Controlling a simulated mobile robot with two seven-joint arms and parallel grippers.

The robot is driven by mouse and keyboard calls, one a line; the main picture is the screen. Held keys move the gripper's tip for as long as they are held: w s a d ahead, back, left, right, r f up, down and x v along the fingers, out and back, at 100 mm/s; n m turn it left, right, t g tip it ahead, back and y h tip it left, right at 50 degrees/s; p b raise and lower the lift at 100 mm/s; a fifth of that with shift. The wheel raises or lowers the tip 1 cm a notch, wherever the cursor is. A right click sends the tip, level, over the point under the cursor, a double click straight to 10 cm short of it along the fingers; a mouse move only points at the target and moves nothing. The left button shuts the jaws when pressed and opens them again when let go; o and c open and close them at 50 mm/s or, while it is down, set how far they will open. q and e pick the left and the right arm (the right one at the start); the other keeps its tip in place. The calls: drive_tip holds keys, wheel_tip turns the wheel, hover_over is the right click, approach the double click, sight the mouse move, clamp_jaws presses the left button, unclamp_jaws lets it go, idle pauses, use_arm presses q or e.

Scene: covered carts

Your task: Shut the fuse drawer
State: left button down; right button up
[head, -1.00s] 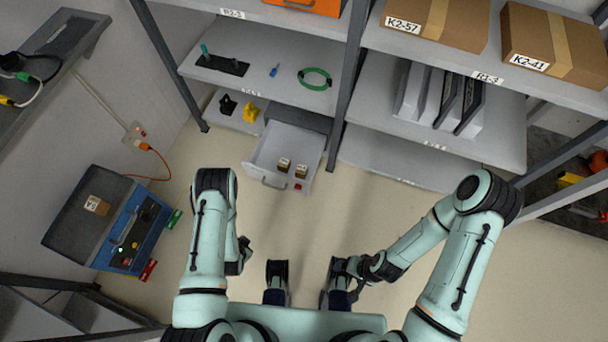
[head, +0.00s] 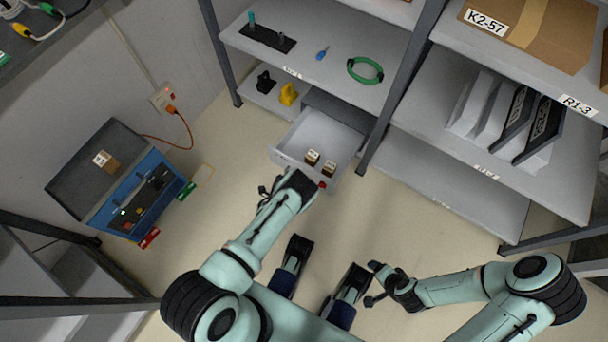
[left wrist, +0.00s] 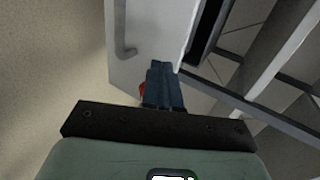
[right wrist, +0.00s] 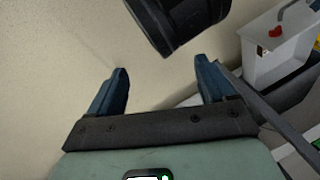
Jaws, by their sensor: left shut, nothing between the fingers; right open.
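The grey fuse drawer (head: 287,143) is pulled out from under the lower shelf in the head view. My right gripper (head: 371,284) is open and empty, low over the floor, away from the drawer.
A shelf post (head: 385,120) stands just right of the drawer. Shelves above hold a green cable ring (head: 365,71) and cartons (head: 520,30). A blue case (head: 130,200) with an open lid stands on the floor at left. The floor before the drawer is otherwise clear.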

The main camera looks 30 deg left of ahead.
sight(307, 170)
use_arm(q)
drive_tip(key=shift+w+d+b, duration=0.15)
drive_tip(key=shift+w+b, duration=0.25)
drive_tip(key=shift+w, duration=1.65)
use_arm(e)
drive_tip(key=shift+w+d+f+t, duration=0.15)
drive_tip(key=shift+w+d+f, duration=0.15)
drive_tip(key=shift+w, duration=0.2)
drive_tip(key=shift+w+d+f+t, duration=0.15)
drive_tip(key=shift+w+f, duration=0.15)
drive_tip(key=shift+w, duration=0.15)
